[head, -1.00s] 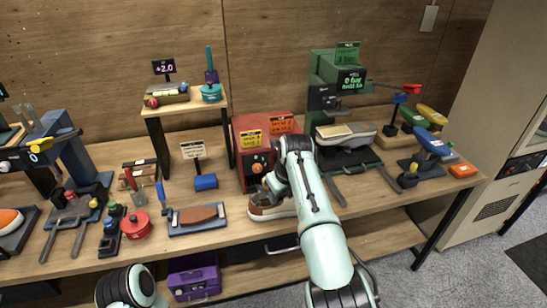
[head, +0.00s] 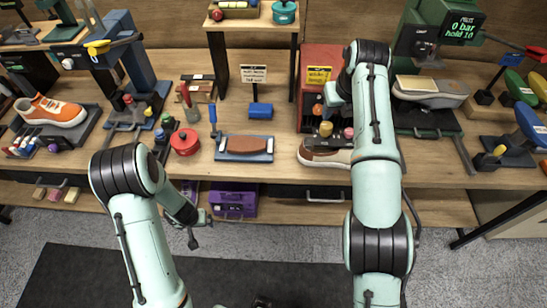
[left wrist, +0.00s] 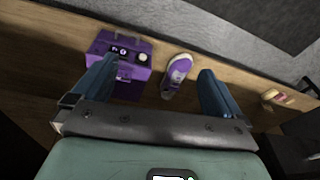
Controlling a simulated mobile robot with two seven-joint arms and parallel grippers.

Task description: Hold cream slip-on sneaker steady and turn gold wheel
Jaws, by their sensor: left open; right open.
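A brown shoe with a pale sole (head: 318,157) lies at the table's front, partly hidden behind my right arm. A pale grey-cream shoe (head: 430,88) sits under the green press; I cannot tell which is the cream slip-on sneaker. A gold knob (head: 326,128) shows just above the brown shoe; whether it is the gold wheel is unclear. My right gripper (head: 326,110) is open beside the red box, mostly hidden by its arm. My left gripper (head: 201,228) is open and empty in front of the table; its open fingers show in the left wrist view (left wrist: 157,72).
A red box (head: 312,80) stands behind the brown shoe. The green press (head: 408,50) is to its right. A blue tray (head: 240,158) and red pot (head: 184,142) are left. A purple box (head: 233,203) and purple shoe (left wrist: 178,75) are on the lower shelf.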

